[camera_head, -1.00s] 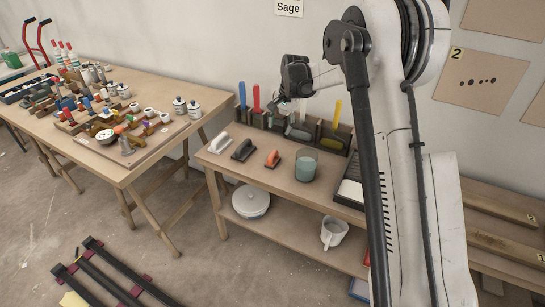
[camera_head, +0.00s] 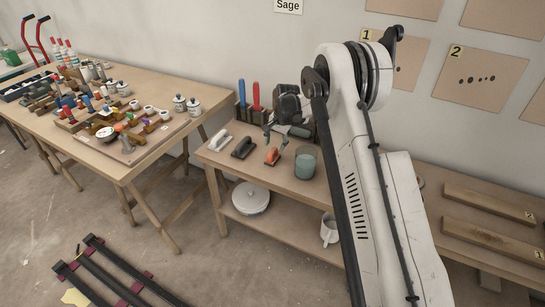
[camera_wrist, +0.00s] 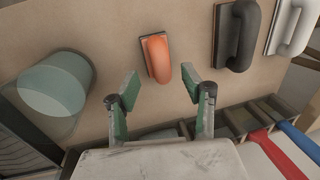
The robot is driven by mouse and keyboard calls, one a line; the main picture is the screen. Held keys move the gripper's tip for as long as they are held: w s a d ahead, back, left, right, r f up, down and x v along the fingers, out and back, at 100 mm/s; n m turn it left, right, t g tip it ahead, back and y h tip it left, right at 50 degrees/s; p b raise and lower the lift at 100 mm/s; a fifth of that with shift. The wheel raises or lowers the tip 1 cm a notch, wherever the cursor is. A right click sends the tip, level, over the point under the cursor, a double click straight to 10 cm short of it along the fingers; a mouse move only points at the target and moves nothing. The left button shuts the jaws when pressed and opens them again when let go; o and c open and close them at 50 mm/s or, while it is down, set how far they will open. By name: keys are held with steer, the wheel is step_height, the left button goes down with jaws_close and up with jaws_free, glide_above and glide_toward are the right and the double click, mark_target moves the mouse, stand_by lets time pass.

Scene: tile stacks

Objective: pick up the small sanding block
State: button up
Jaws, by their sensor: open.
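The small sanding block (camera_head: 272,156), with a rounded orange handle on a dark base, lies on the wooden bench top. In the wrist view the orange block (camera_wrist: 156,58) sits just beyond my fingertips, centred roughly between them. My gripper (camera_head: 281,138) hangs over the bench close above the block in the head view. In the wrist view my gripper (camera_wrist: 160,85) has its two green-padded fingers spread apart with nothing between them. A larger dark block (camera_head: 242,148) and a larger white-handled one (camera_head: 220,142) lie to the left in the head view.
A teal glass (camera_head: 306,162) stands close right of the orange block. A divided rack (camera_wrist: 240,118) with red and blue handled tools (camera_head: 256,96) runs along the wall side. My arm hides the bench's right part.

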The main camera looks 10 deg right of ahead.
mark_target(273, 149)
steer(key=shift+w+a+f, duration=0.1)
steer(key=shift+w+f, duration=0.05)
steer(key=shift+f, duration=0.7)
steer(key=shift+w+a+f, duration=0.15)
steer(key=shift+w+f, duration=0.05)
steer(key=shift+f, duration=0.7)
steer(key=shift+w+a+f, duration=0.1)
steer(key=shift+w+f, duration=0.05)
steer(key=shift+f, duration=0.7)
jaws_close()
